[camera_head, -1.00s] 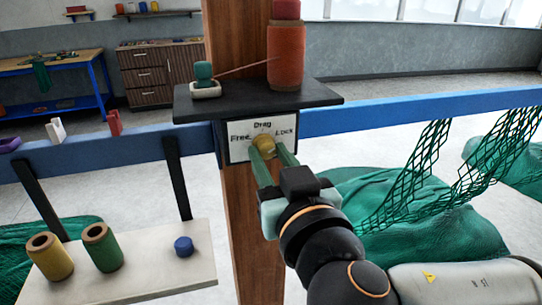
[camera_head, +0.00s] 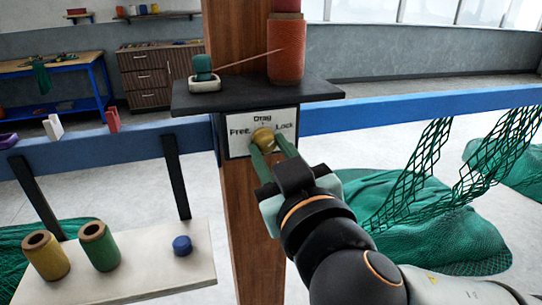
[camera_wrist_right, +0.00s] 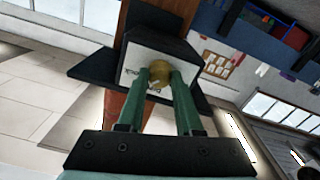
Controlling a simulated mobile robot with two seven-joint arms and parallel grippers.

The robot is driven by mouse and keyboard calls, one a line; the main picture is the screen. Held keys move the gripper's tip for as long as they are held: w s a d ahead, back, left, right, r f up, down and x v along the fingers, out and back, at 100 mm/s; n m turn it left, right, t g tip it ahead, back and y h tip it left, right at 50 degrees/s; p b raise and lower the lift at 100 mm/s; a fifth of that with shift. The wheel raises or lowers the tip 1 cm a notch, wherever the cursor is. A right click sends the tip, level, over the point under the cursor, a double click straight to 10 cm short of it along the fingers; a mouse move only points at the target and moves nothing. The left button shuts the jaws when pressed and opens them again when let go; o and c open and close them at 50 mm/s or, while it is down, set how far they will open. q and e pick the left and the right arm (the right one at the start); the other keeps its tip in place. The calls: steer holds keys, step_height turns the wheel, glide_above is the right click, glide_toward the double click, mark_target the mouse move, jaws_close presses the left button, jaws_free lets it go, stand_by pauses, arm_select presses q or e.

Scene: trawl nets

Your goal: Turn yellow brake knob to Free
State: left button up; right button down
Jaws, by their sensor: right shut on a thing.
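The yellow brake knob (camera_head: 262,138) sits on a white plate (camera_head: 240,147) fixed to the wooden post. The plate reads Free at left, Drag at top and Lock at right. My right gripper (camera_head: 268,147) is shut on the knob, its green fingers on either side of it. In the right wrist view the knob (camera_wrist_right: 159,72) shows between the fingertips (camera_wrist_right: 161,76). The knob's pointer is too small to read. My left gripper is not in view.
A dark shelf (camera_head: 225,103) above the plate holds a red-orange spool (camera_head: 286,52) and a small green item (camera_head: 203,68). A blue rail (camera_head: 400,108) runs behind the post. A pale tray (camera_head: 140,262) with spools is lower left; green net (camera_head: 430,215) lies right.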

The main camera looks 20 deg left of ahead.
steer(key=shift+n, duration=0.9)
steer(key=n+p, duration=0.1)
steer(key=n, duration=0.1)
steer(key=shift+n, duration=0.4)
steer(key=n+p, duration=0.2)
steer(key=n, duration=0.3)
steer(key=shift+r, duration=0.15)
steer(key=n+p, duration=0.2)
steer(key=n, duration=0.4)
steer(key=shift+n+p, duration=0.35)
steer(key=shift+n, duration=0.05)
steer(key=shift+n+p, duration=0.7)
steer(key=shift+n, duration=1.6)
steer(key=c, duration=0.6)
jaws_free()
